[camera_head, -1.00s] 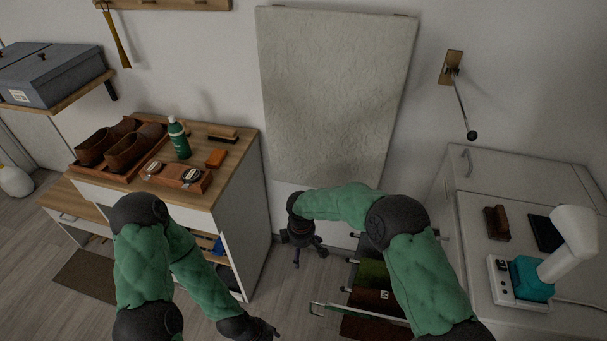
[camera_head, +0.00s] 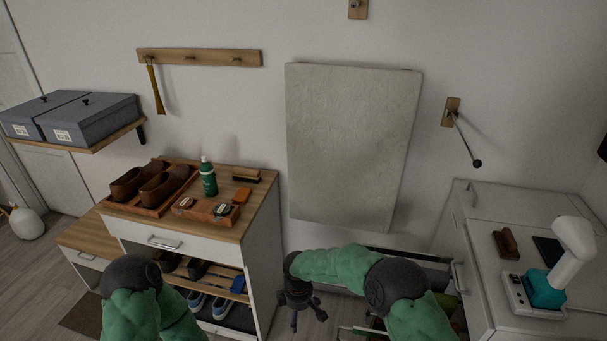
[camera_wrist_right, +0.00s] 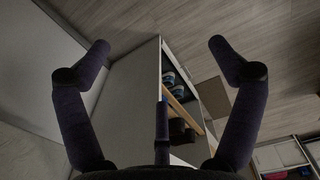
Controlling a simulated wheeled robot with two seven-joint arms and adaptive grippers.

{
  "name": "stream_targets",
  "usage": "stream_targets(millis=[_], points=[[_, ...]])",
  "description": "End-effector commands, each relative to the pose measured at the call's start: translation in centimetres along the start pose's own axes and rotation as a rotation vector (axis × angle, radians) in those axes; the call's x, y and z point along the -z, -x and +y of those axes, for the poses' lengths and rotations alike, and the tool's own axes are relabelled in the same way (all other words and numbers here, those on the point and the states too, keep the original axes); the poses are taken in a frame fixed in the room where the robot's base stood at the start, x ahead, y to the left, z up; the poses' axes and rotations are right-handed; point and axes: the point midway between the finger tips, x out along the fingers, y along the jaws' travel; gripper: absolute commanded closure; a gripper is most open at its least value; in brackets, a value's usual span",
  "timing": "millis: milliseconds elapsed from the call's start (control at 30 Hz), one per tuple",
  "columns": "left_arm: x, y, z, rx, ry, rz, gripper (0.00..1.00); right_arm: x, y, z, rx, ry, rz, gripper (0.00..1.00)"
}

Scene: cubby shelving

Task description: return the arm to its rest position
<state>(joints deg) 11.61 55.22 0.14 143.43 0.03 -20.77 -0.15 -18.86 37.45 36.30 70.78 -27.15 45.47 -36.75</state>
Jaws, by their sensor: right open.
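My right gripper (camera_head: 308,318) hangs pointing down in the head view, in the gap between the wooden-topped shoe cabinet (camera_head: 262,205) and the white unit on the right. My right arm is bent, green with dark joints. My left arm enters at the lower left of the head view; its gripper is out of the picture.
A shoe tray (camera_head: 150,208), a green bottle (camera_head: 208,178) and brushes stand on the cabinet. Blue-grey boxes (camera_head: 90,118) sit on a wall shelf. A pale panel (camera_head: 350,145) is on the wall. A pulled-out rack (camera_head: 410,257) is beside my right arm. A white-and-teal device (camera_head: 545,290) stands at right.

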Motion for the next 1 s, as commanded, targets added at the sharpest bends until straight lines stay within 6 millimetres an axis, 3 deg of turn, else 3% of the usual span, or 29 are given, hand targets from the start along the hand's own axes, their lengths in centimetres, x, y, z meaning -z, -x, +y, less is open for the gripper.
stream_targets(millis=[567, 767, 1000], points=[[0.0, 0.3, 0.1, 0.000, 0.000, 0.000, 0.60, -3.0, -5.1, -3.8, 0.105, -0.263, 0.107, 0.07], [0.0, 0.5, 0.2, 0.000, 0.000, 0.000, 0.60, -5.4, -7.8, -6.9, 0.172, -0.476, 0.166, 0.07], [0.0, 0.8, 0.3, 0.000, 0.000, 0.000, 0.60, -9.5, -10.5, -12.5, 0.260, -0.872, 0.231, 0.07]])
